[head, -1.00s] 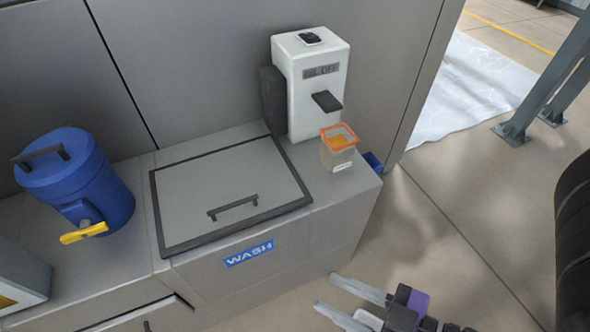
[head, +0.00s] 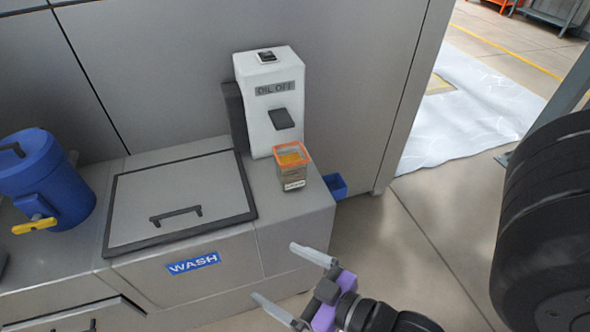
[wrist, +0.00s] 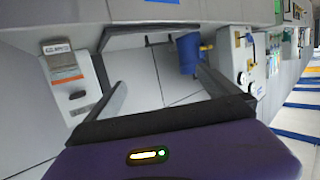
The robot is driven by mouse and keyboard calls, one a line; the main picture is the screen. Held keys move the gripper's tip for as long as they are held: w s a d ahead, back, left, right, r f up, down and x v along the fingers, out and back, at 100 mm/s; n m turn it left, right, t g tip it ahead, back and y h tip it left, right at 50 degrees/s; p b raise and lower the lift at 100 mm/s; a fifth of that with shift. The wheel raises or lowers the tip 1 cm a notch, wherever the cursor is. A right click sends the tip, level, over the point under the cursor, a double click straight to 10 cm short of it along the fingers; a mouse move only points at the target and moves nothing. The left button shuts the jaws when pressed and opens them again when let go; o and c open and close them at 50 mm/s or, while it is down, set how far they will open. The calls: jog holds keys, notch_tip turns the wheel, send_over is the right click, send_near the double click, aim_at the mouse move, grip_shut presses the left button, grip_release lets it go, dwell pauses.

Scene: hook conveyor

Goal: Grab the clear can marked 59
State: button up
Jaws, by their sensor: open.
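A clear can with an orange rim and a white label (head: 292,168) stands upright on the right end of the grey counter (head: 295,215), just in front of the white dispenser. The label's marking is too small to read. Orange-yellow shows inside its top. My gripper (head: 282,273) is open and empty, in front of the counter and below the can in the head view. It does not touch the can. In the wrist view my gripper's two fingers (wrist: 160,92) are spread wide with nothing between them.
The white dispenser (head: 268,98) marked OIL OFF stands behind the can. A grey lid with a handle (head: 180,195) lies left, above a WASH sign (head: 193,263). A blue cooler (head: 45,180) stands far left. A small blue bin (head: 336,186) sits right.

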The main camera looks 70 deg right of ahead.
jog(key=w+d+f+m+h, duration=0.2)
jog(key=w+d+h, duration=0.1)
jog(key=w+d, duration=0.3)
jog(key=m+g+h+b, duration=0.2)
jog(key=m+g+h, duration=0.2)
jog(key=m+h, duration=0.1)
send_near(287, 152)
notch_tip(287, 152, up, 5)
jog(key=w, duration=0.2)
jog(key=shift+g+y, duration=0.5)
jog(key=shift+g, duration=0.4)
jog(key=f, duration=0.2)
jog(key=d+f, duration=0.1)
jog(key=f, duration=0.1)
jog(key=shift+d, duration=0.1)
jog(key=shift+p+x, duration=0.7)
jog(key=shift+x, duration=2.8)
